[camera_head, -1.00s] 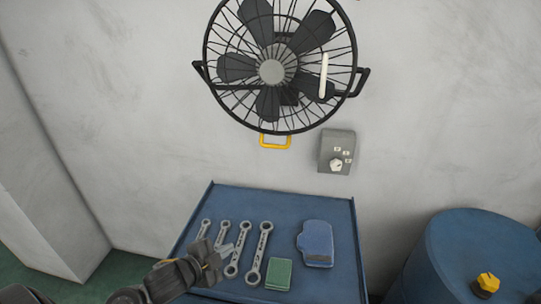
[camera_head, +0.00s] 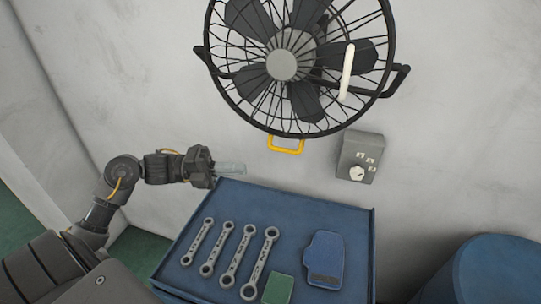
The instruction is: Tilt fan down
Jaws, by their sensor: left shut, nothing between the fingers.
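The black wall fan (camera_head: 298,66) hangs at the top of the head view, its round cage facing me. A yellow handle (camera_head: 287,147) sticks out below its lower rim, and a white bar (camera_head: 347,72) shows on the right of the cage. My left gripper (camera_head: 236,168) is shut and empty, left of and a little below the yellow handle, apart from it. It is above the back left corner of the blue table. My right gripper is not in view.
A grey control box (camera_head: 359,158) with a knob is on the wall right of the handle. A blue barrel (camera_head: 490,272) stands at lower right.

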